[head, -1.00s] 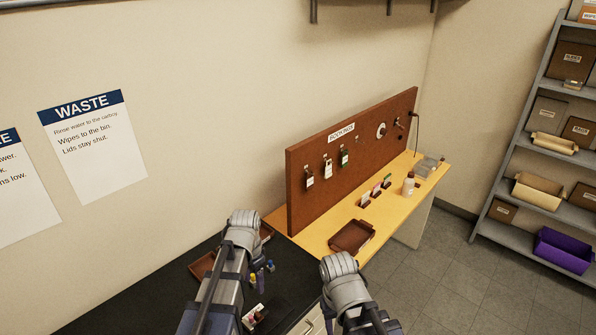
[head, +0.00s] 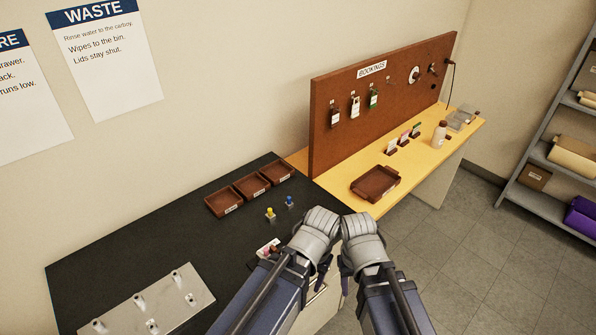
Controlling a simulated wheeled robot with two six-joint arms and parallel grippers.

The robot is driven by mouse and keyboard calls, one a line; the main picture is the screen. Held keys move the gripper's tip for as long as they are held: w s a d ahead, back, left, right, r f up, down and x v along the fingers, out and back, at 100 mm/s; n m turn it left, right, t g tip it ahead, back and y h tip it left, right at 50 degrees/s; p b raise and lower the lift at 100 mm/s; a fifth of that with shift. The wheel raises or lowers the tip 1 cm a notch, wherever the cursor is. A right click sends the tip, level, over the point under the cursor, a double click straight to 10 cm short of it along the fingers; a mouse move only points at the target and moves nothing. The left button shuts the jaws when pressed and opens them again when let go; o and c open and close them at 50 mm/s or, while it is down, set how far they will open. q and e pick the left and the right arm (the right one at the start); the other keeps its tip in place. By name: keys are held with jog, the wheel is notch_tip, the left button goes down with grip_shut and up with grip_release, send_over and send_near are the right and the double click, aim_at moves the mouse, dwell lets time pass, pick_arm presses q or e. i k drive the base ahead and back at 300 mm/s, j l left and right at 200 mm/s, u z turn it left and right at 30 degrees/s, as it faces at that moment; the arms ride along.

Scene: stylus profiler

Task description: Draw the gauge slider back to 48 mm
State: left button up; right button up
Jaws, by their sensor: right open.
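I cannot make out a gauge slider or any millimetre scale in this view. My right gripper (head: 346,268) hangs below the wrist at the bottom centre, over the front edge of the black bench. It is open, and I see nothing between its fingers. My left gripper (head: 324,272) is close beside it on the left. It is mostly hidden under its own wrist, so I cannot tell its jaw state. Neither gripper is seen touching an object.
The black bench (head: 122,258) carries a metal plate with several pegs (head: 150,300), brown trays (head: 251,186) and small yellow (head: 270,214) and blue-topped (head: 290,202) items.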

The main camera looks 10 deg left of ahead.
aim_at(273, 248)
jog(key=i+u, duration=0.15)
jog(key=u, duration=0.2)
jog(key=i+l+u, duration=0.1)
jog(key=u, duration=0.3)
